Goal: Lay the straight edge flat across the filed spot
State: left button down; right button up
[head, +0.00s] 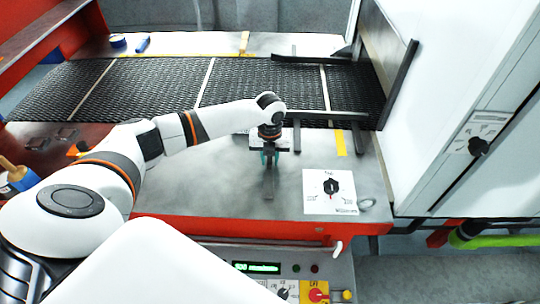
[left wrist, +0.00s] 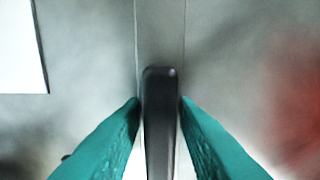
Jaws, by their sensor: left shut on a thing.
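My left gripper (head: 270,160) is over the grey table top, in front of the mesh belt. In the left wrist view its teal fingers (left wrist: 160,110) are shut on a dark, round-ended bar (left wrist: 160,88), apparently the grip of the straight edge. A pale grey strip (left wrist: 160,40) runs beneath the bar; it also shows below the fingers in the head view (head: 269,188). I cannot tell whether the strip touches the table. I cannot make out the filed spot. My right gripper is not in view.
The black mesh belt (head: 150,85) crosses behind, with dark rails (head: 340,115) at its right. A white card with a black knob (head: 331,187) lies right of the gripper. A tall white cabinet (head: 450,80) bounds the right. Table left of the gripper (head: 200,180) is clear.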

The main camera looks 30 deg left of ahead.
pick_arm(q)
jog(key=shift+w+f, duration=0.1)
jog(key=shift+f, duration=0.1)
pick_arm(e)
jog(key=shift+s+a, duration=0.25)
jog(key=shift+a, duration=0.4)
pick_arm(q)
jog(key=c, duration=1.5)
grip_release()
jog(key=o, duration=0.4)
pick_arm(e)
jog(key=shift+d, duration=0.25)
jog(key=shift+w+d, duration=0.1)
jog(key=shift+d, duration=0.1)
